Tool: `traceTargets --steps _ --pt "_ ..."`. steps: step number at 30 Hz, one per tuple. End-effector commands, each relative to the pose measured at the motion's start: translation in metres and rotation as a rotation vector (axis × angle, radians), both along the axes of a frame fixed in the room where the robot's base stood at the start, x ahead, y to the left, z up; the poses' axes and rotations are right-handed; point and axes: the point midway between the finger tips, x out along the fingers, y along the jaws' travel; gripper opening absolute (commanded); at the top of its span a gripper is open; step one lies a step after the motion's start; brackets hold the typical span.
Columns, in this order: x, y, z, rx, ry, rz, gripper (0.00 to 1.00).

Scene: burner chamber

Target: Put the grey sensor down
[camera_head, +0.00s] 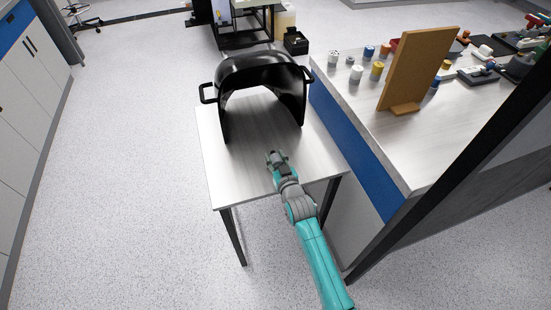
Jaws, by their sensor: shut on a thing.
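My gripper (277,158) is over the small light-topped table (225,170), in front of the black arched chamber (262,68). It is shut on a small grey thing, which I take to be the grey sensor. The fingers mostly hide it and its outline is too small to make out. I cannot tell whether it touches the table top. The chamber stands on the back part of the table, with its open side towards me and a handle at each side.
A long bench (400,150) stands close on the right, with a brown upright board (418,70) and several small jars on it. Bare table top lies left and right of my gripper. White cabinets (30,100) line the far left. The floor between is clear.

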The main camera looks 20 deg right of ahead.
Motion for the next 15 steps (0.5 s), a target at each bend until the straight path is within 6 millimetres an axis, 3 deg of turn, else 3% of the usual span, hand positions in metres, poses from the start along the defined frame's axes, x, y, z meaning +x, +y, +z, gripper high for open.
traceTargets --steps 11,12,15 --pt "0.0011 0.0000 -0.0039 0.000 0.002 0.000 0.00" --pt "0.0012 0.0000 -0.0043 0.000 0.002 0.000 0.43" --pt "0.0011 0.0000 -0.0040 0.000 0.002 0.000 0.63"
